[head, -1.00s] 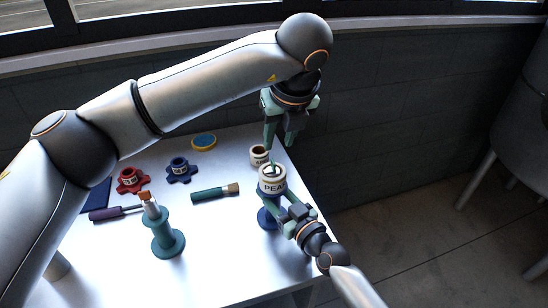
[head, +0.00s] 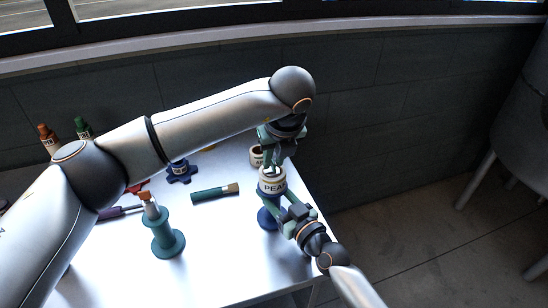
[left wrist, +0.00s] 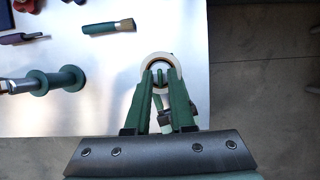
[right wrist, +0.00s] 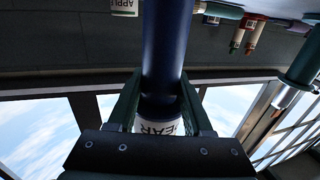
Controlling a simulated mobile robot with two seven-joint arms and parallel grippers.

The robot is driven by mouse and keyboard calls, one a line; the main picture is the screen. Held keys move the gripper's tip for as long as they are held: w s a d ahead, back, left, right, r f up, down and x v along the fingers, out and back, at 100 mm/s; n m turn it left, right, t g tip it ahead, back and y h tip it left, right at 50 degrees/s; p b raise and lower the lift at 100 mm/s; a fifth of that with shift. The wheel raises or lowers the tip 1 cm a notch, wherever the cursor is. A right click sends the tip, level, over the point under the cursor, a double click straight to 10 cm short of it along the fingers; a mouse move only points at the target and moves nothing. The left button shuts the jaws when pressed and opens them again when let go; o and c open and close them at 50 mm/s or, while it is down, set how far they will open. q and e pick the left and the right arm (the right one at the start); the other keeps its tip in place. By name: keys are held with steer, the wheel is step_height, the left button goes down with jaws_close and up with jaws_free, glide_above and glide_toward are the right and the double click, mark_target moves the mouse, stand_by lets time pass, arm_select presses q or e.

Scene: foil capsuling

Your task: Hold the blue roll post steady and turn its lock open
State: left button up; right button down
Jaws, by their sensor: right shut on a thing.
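The blue roll post (head: 266,217) stands upright near the table's right edge, with a white roll marked PEAR (head: 272,184) on it. My right gripper (head: 281,207) is shut on the post below the roll; the blue shaft shows between its fingers in the right wrist view (right wrist: 168,50). My left gripper (head: 273,166) is over the top of the post, pointing down.
A white APPLE roll (head: 256,156) stands just behind the post. The table front between the posts is clear.

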arm_select(q)
jaws_close()
stand_by(0.5)
steer(key=m, duration=0.2)
steer(key=m+h, duration=0.1)
steer(key=m, duration=0.1)
steer(key=shift+a+h, duration=0.15)
steer(key=shift+h, duration=0.15)
steer(key=m, duration=0.2)
steer(key=m+h, duration=0.1)
steer(key=m, duration=0.1)
steer(key=shift+a+h, duration=0.1)
steer(key=shift+h, duration=0.2)
steer(key=m+g+h, duration=0.1)
steer(key=m, duration=0.4)
steer(key=shift+w, duration=0.1)
steer(key=shift+w+a+m+g+h, duration=0.1)
steer(key=shift+m+g+h, duration=0.3)
steer(key=shift+m, duration=0.85)
steer(key=shift+m+g+h, duration=0.3)
steer(key=shift+m+g, duration=0.2)
steer(key=shift+m, duration=0.75)
